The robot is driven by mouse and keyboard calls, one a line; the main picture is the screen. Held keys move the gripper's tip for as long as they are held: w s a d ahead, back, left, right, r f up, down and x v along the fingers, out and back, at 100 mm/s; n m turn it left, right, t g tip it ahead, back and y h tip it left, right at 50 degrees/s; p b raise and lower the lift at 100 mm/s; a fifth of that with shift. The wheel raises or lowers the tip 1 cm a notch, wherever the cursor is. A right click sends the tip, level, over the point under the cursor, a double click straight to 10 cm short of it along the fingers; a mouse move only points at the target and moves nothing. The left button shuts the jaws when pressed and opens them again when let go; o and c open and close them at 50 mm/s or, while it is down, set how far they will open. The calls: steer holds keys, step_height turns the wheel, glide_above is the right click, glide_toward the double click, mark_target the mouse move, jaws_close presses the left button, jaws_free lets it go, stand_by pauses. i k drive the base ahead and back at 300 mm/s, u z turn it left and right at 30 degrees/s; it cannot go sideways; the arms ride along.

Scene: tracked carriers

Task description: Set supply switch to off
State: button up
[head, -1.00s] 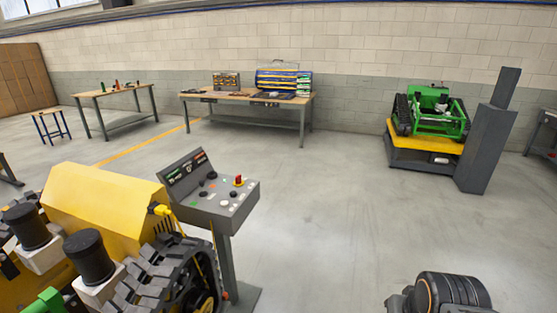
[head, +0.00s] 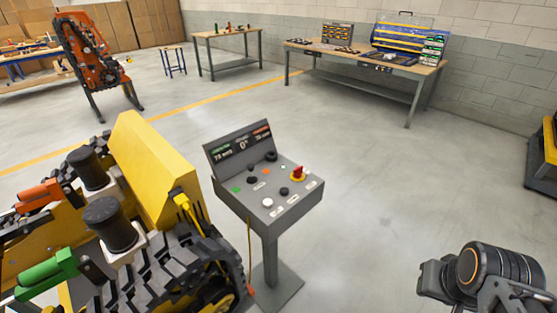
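A grey control console (head: 268,178) stands on a post beside the yellow tracked machine. Part of my arm shows at the bottom right, apart from the console. My gripper's fingers are not visible.
The yellow tracked machine (head: 155,165) with black tracks stands close to the console's left. A yellow cable plug (head: 183,203) is on its side. An orange machine (head: 90,55) and workbenches (head: 365,62) stand farther back. The floor right of the console is clear.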

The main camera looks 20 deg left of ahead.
mark_target(297, 172)
steer(key=u, duration=1)
steer(key=i, duration=1.05)
steer(key=u, duration=0.95)
